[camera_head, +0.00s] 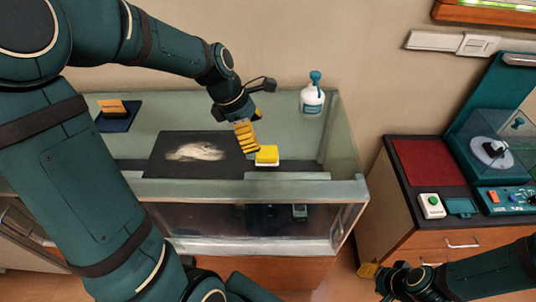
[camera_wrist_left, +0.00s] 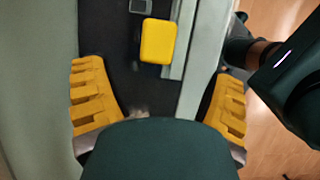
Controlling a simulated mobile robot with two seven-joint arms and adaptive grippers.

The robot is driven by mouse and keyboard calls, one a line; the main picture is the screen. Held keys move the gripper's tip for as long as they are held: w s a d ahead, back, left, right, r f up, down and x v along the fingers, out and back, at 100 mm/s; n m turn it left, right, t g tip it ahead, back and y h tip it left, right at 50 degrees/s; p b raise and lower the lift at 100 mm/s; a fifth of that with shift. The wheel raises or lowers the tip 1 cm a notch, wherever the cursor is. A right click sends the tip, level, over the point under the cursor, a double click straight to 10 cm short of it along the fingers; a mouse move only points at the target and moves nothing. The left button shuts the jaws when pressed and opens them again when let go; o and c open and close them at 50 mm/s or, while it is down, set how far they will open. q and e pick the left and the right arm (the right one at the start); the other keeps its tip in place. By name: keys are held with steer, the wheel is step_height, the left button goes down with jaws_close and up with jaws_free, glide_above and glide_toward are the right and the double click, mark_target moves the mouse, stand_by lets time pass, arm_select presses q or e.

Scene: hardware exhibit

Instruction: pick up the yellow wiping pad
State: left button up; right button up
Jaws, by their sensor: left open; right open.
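The yellow wiping pad (camera_head: 267,154) lies on a small white base on the floor of the glass-sided case, right of a dark mat. In the left wrist view the yellow wiping pad (camera_wrist_left: 158,41) shows ahead of the fingers, near the top middle. My left gripper (camera_head: 249,128) is just above and slightly left of the pad, pointing down. In the wrist view its yellow fingers (camera_wrist_left: 158,98) are wide apart with nothing between them. My right gripper (camera_head: 378,271) is low at the right, in front of the wooden cabinet, away from the pad.
The dark mat (camera_head: 165,168) bears a whitish smear. A spray bottle (camera_head: 312,98) stands at the case's back right corner. An orange-topped block sits on a blue plate (camera_head: 118,124) at the left. The case's front rim (camera_head: 250,189) is raised. A cabinet with a red mat (camera_head: 428,162) stands right.

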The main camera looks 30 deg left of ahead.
mark_target(266, 150)
arm_select(q)
steer(key=x, duration=0.8)
steer(key=shift+w+b, duration=0.2)
steer(key=shift+b, duration=0.15)
steer(key=shift+c, duration=0.4)
steer(key=c, duration=1)
